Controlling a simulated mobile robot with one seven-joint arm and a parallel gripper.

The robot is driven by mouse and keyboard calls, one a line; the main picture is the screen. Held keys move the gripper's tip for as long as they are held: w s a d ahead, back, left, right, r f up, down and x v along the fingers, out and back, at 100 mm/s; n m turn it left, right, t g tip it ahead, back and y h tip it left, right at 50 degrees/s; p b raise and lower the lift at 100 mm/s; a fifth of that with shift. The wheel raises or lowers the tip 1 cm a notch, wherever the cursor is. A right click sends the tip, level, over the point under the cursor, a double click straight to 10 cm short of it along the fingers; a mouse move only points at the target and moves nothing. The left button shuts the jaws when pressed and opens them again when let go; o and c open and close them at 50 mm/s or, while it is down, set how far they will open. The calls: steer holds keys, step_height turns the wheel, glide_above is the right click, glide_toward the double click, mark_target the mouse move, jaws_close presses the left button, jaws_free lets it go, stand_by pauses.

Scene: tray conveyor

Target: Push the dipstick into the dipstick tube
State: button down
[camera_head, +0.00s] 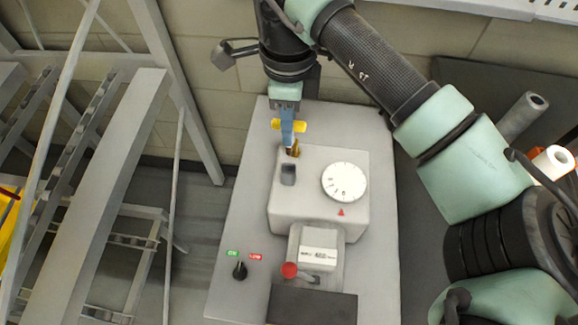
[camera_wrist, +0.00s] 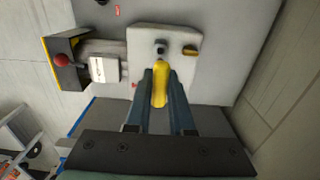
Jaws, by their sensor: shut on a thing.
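My gripper (camera_head: 288,138) is shut on the yellow handle of the dipstick (camera_head: 300,126), which sticks out on both sides of the blue fingers. In the wrist view the handle (camera_wrist: 159,88) lies between the two fingers. The dipstick's lower end is hidden, so I cannot tell whether it is in a tube. A small brass-coloured fitting (camera_head: 295,150), perhaps the dipstick tube, stands at the far edge of the grey housing's top, just below the fingertips. It also shows in the wrist view (camera_wrist: 190,51), right of the handle.
The grey housing (camera_head: 318,215) carries a dark square opening (camera_head: 288,174) and a white dial (camera_head: 344,182). A red knob (camera_head: 289,270) and a black switch (camera_head: 240,270) are nearer. A metal frame (camera_head: 95,200) stands left; a brick wall is behind.

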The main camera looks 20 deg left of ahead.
mark_target(289, 154)
stand_by(0.6)
steer(key=shift+f+b, duration=1.75)
steer(key=shift+f, duration=0.3)
steer(key=shift+f+b, duration=2.55)
steer(key=shift+f, duration=0.25)
stand_by(0.3)
steer(key=c, duration=0.7)
jaws_free()
step_height(289, 154, up, 13)
steer(key=shift+r+p, duration=0.1)
steer(key=shift+p, duration=0.55)
steer(key=shift+s, duration=0.1)
